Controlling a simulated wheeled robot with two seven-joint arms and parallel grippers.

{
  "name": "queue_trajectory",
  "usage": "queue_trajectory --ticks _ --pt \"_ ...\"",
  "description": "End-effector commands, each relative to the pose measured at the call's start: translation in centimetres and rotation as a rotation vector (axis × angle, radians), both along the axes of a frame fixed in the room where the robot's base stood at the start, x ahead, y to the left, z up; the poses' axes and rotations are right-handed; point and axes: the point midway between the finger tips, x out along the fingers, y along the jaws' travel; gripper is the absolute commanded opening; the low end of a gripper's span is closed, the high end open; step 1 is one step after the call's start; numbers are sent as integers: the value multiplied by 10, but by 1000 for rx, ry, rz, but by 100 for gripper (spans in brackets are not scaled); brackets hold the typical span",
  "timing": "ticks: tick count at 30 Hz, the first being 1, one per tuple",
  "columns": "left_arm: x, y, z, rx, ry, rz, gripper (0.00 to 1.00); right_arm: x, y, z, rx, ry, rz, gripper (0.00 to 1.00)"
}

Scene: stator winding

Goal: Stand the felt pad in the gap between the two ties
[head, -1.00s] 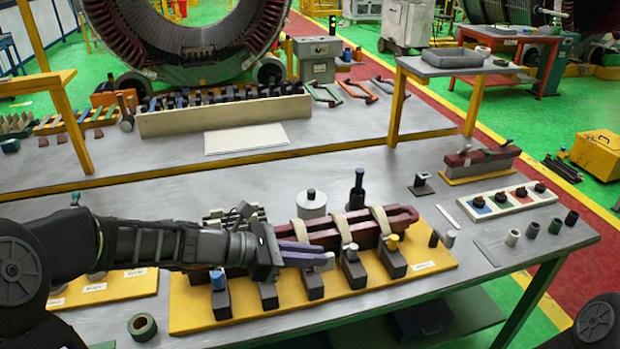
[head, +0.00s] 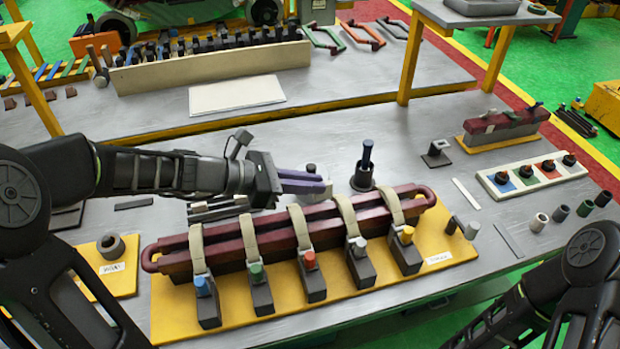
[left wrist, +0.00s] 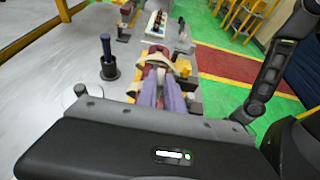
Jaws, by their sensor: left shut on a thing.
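The maroon coil bar (head: 272,240) lies along the yellow board (head: 180,312), with several cream ties around it, including one near the middle (head: 300,228) and one to its right (head: 346,216). My left gripper (head: 318,186), with purple fingers, is shut on a small pale piece (head: 327,189), apparently the felt pad. In the head view it appears above and behind the bar, near the middle ties; their exact separation is unclear. In the left wrist view, the purple fingers (left wrist: 166,98) point along the bar, and the pad is hard to make out. My right gripper is out of view.
Dark blocks with coloured caps (head: 312,280) line the bar's front. A black cup with a blue-handled tool (head: 364,172) stands behind the bar. A white tray (head: 530,182) and small cylinders (head: 562,213) are at the right.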

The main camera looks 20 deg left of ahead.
Motion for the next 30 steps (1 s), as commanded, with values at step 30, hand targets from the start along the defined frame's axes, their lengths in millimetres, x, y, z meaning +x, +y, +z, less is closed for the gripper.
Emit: queue_trajectory --ticks 30 --pt "0 0 -53 0 0 -1 0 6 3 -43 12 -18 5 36"
